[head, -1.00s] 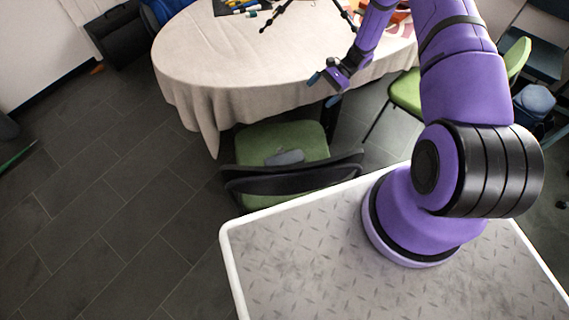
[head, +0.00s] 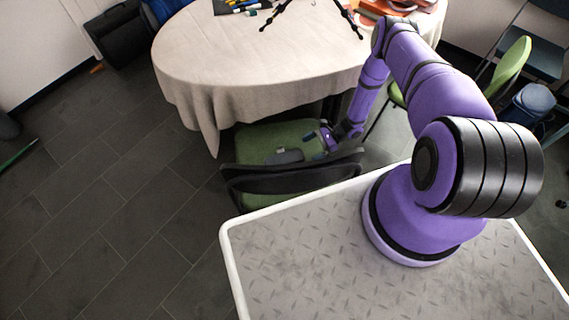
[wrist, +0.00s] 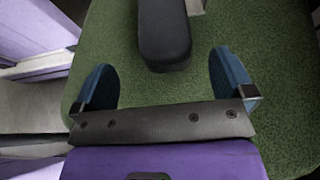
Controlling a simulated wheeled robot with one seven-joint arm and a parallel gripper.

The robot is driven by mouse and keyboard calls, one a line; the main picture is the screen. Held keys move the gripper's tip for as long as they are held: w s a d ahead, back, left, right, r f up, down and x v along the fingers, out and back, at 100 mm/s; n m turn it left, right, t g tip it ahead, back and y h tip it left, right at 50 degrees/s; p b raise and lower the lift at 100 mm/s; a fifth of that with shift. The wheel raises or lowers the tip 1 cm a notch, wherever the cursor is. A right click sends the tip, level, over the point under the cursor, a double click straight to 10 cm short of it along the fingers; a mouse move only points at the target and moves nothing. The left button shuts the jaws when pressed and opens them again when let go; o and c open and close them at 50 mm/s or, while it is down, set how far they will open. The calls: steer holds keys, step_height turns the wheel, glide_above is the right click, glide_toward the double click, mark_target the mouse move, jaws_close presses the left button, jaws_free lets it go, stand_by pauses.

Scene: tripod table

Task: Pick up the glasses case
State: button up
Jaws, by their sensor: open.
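The glasses case is a dark grey, rounded oblong (head: 285,157) lying on the green seat of a chair (head: 258,139), just behind the chair's black backrest. In the wrist view the case (wrist: 164,32) lies at the top middle, past my fingertips, and its far end is cut off by the frame edge. My gripper (head: 323,140) is low over the right part of the seat, to the right of the case. In the wrist view my gripper (wrist: 162,78) has its two blue fingers wide apart, with only green seat between them. The near end of the case lines up with the gap.
The chair's black backrest (head: 290,182) stands between my base and the seat. A round table with a beige cloth (head: 225,75) overhangs the seat's far side, with a black tripod (head: 311,5) and markers on top. Another green chair (head: 512,62) stands at right.

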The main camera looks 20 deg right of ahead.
mark_target(302, 153)
steer(key=x, duration=0.7)
steer(key=shift+w+a+f, duration=0.1)
steer(key=shift+w+f, duration=0.15)
steer(key=shift+f, duration=0.15)
steer(key=c, duration=1.4)
